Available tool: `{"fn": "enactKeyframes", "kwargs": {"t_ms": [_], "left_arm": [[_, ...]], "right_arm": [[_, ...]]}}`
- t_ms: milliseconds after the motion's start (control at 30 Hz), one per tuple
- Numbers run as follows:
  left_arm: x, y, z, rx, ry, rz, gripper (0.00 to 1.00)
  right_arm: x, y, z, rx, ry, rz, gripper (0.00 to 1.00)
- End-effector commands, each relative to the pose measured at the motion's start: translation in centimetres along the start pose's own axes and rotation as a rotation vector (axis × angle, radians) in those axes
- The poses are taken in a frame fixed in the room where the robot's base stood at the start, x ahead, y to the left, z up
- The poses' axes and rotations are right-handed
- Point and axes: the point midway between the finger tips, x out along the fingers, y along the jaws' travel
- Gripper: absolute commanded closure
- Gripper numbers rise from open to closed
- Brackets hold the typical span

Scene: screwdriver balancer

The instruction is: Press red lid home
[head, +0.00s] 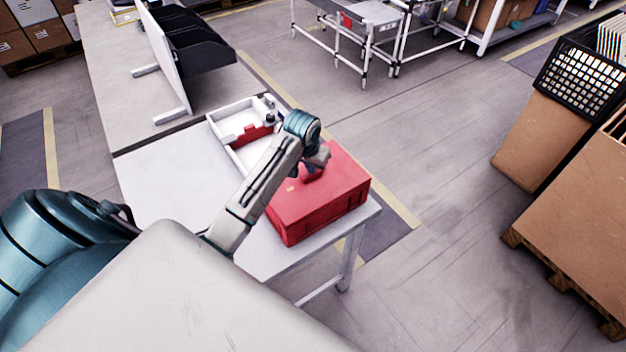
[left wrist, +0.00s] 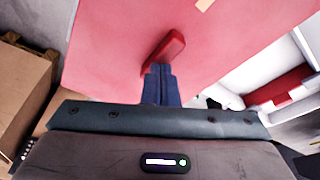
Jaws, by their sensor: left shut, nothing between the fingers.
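A red box with its red lid (head: 340,180) on top sits near the right corner of the light grey table (head: 160,175). In the left wrist view the lid (left wrist: 105,60) fills the upper middle, with a raised red handle (left wrist: 165,52) and a small tan mark. My left gripper (head: 315,168) is over the lid at its handle. In the left wrist view its fingers (left wrist: 160,72) are shut together with nothing between them, their tips right by the handle. I cannot tell whether they touch it. The gripper partly hides the lid's far side. My right gripper is not in view.
A white tray (head: 217,128) with a red piece (head: 252,134) lies beside the box. A white panel with black bins (head: 195,45) stands further back on the adjoining table. Cardboard boxes on a pallet (head: 575,200) stand at the right, across open floor.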

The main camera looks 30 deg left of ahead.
Motion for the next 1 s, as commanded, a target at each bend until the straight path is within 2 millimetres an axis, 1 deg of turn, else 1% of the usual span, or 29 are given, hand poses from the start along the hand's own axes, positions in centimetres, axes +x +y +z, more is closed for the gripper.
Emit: {"fn": "enactKeyframes", "kwargs": {"t_ms": [100, 467, 767, 1000], "left_arm": [[0.3, 0.0, 0.2, 0.000, -0.003, 0.000, 1.00], [0.0, 0.0, 0.0, 0.000, -0.001, 0.001, 1.00], [-2.3, 0.0, -0.6, 0.000, 0.001, 0.001, 1.00], [-4.0, 0.0, -1.0, -0.001, -0.001, 0.000, 1.00]], "right_arm": [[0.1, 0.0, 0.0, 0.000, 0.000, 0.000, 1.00], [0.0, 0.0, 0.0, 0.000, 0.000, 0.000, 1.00], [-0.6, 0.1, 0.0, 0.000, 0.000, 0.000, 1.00], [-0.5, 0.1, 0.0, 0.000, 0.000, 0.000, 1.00]]}}
